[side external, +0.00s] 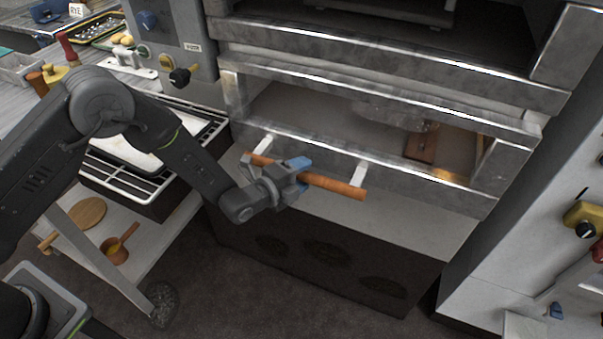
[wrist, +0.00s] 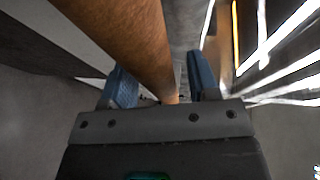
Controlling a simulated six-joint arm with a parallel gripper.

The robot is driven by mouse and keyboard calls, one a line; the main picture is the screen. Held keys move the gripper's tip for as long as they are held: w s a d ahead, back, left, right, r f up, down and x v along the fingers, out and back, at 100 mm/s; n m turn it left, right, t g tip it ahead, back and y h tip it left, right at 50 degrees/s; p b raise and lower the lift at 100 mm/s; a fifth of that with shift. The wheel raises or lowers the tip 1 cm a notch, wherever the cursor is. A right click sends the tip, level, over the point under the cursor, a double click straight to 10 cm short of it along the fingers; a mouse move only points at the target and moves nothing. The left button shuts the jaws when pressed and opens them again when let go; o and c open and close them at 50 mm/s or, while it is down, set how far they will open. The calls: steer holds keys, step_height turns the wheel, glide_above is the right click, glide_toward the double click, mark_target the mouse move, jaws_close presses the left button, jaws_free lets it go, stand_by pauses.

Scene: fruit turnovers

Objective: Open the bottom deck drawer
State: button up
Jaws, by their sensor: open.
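The bottom deck drawer (side external: 390,172) has a grey metal front below a wide framed opening in the side external view. Its handle is a wooden bar (side external: 335,185) on two pale brackets. My gripper (side external: 292,175) is at the bar, near its middle, with its blue-tipped fingers open. In the wrist view the wooden bar (wrist: 125,35) runs between the two blue fingertips of my gripper (wrist: 162,85), nearer the left one. The jaws are not closed on it. I cannot tell whether a finger touches the bar.
Another deck (side external: 400,50) is above. A dark panel (side external: 330,262) is below the drawer, and a pale cabinet (side external: 520,260) is at the right. Floor shows in front.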

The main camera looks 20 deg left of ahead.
steer(key=shift+w+d, duration=0.1)
steer(key=shift+w, duration=0.1)
jaws_close()
stand_by(0.5)
